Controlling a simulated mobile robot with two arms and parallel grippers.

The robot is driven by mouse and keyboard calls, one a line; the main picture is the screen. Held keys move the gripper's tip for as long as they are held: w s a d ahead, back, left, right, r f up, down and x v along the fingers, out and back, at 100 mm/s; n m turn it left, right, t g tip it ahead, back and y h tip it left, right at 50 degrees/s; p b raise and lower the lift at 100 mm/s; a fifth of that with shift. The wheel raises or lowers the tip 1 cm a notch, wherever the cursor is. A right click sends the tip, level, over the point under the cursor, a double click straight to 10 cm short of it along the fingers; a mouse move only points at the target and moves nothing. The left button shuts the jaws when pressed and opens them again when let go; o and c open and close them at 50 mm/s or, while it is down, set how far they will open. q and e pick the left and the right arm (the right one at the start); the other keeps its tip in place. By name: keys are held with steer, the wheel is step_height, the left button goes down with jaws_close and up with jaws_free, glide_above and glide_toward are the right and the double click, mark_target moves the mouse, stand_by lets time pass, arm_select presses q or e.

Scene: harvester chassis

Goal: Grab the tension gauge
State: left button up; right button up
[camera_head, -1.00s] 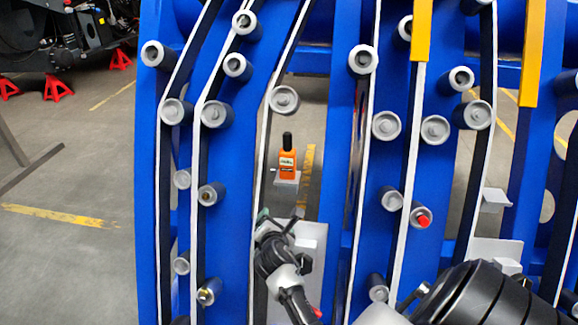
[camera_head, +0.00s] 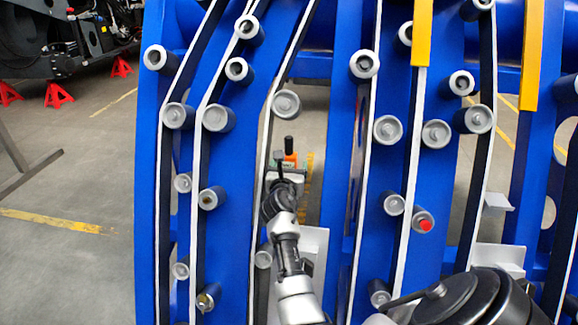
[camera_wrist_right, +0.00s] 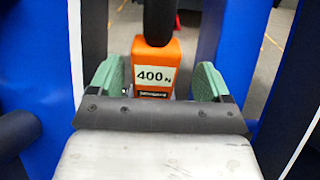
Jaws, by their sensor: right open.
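The tension gauge is an orange block with a black upper part. In the head view the gauge (camera_head: 289,158) shows only its top, in the gap between two blue plates; my right gripper hides its lower part. In the right wrist view the gauge (camera_wrist_right: 154,75) carries a white label reading "400 N". My right gripper (camera_head: 286,176) is open. In the right wrist view its green finger pads (camera_wrist_right: 157,80) stand on either side of the gauge, with a gap visible at each side. My left gripper is in neither view.
Blue chassis plates (camera_head: 340,130) with grey rollers (camera_head: 286,104) and white-edged belts flank the gap closely on both sides. A light grey bracket (camera_head: 314,255) stands beside my right arm. Red jack stands (camera_head: 59,95) are far back left. Open floor lies at the left.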

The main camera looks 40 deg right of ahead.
mark_target(290, 158)
steer(key=x, duration=0.4)
steer(key=shift+w+b, duration=0.35)
steer(key=shift+s, duration=0.1)
steer(key=shift+c, duration=0.4)
steer(key=c, duration=0.9)
steer(key=shift+c, duration=1.1)
steer(key=shift+r, duration=0.15)
